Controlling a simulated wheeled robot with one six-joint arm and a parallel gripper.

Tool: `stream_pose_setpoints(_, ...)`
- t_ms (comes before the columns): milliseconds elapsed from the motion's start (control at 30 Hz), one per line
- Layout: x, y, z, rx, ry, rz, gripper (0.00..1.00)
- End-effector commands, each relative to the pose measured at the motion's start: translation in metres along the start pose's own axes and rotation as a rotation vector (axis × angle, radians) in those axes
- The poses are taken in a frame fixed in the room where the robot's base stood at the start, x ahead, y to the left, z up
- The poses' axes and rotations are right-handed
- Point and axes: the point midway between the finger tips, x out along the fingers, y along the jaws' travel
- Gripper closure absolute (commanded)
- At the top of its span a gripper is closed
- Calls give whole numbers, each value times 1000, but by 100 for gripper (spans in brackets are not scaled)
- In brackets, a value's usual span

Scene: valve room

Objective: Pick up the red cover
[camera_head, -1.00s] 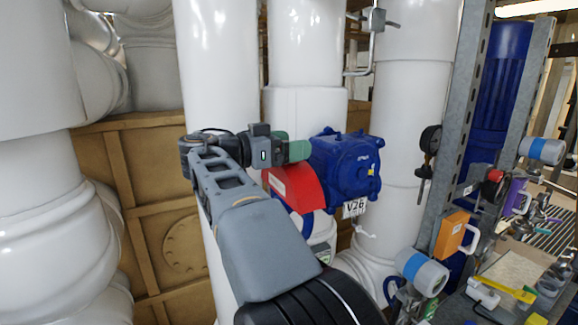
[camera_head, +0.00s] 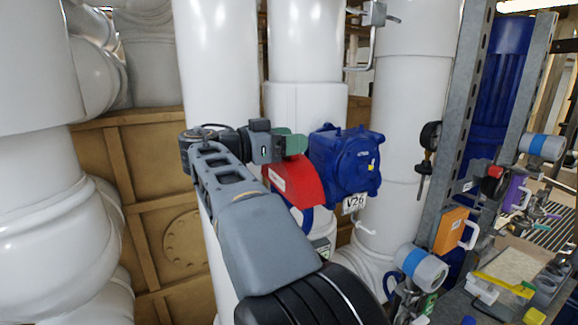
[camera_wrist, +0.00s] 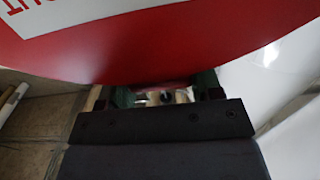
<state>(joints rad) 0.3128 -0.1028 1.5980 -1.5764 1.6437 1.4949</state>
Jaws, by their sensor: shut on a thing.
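The red cover (camera_head: 296,181) is a curved red piece with a white label, directly left of the blue valve housing (camera_head: 342,160) tagged V26. My gripper (camera_head: 292,143) reaches in from the left, its green fingers shut on the cover at its upper edge. In the wrist view the cover (camera_wrist: 150,45) fills the top, with part of a white label, and hides the tips of the green fingers (camera_wrist: 165,95). I cannot tell whether the cover still touches the blue housing.
Thick white pipes (camera_head: 220,80) stand behind and beside the valve. At the right are a metal post (camera_head: 455,130), an orange box (camera_head: 451,230) and a cluttered workbench (camera_head: 510,268). A brown panelled wall (camera_head: 150,170) is behind at the left.

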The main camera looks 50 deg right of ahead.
Motion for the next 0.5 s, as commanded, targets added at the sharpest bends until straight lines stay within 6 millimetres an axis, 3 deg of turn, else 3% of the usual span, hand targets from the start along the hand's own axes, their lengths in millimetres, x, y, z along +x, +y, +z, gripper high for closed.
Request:
stream_pose_setpoints(300,0,0,-3,2,0,0,83)
stream_pose_setpoints(500,0,0,-20,4,0,0,83)
